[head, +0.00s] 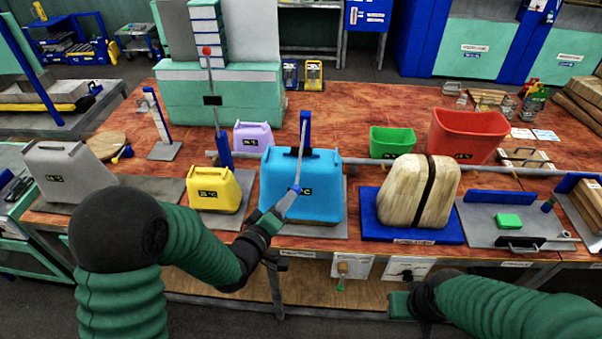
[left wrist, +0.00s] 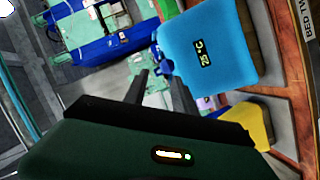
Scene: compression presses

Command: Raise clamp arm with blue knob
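The blue block (head: 328,190) stands on a grey press base with a blue post (head: 305,130) behind it. A thin grey clamp arm (head: 299,165) runs from this post over the block towards me, lowered, with its blue knob (head: 289,200) at the near end. My left gripper (head: 268,222) is just in front of the knob. In the left wrist view, my left fingers (left wrist: 152,82) are apart, with the knob (left wrist: 161,66) at their tips beside the blue block (left wrist: 208,48). Contact cannot be told. My right gripper (head: 400,304) is low in front of the table, its fingers unclear.
Another press has its clamp arm raised with a red knob (head: 206,51). A yellow block (head: 212,190) stands left of the blue one and a beige block (head: 405,190) right. A long grey rail (head: 372,162) runs behind the blocks. A red bin (head: 468,135) stands further back.

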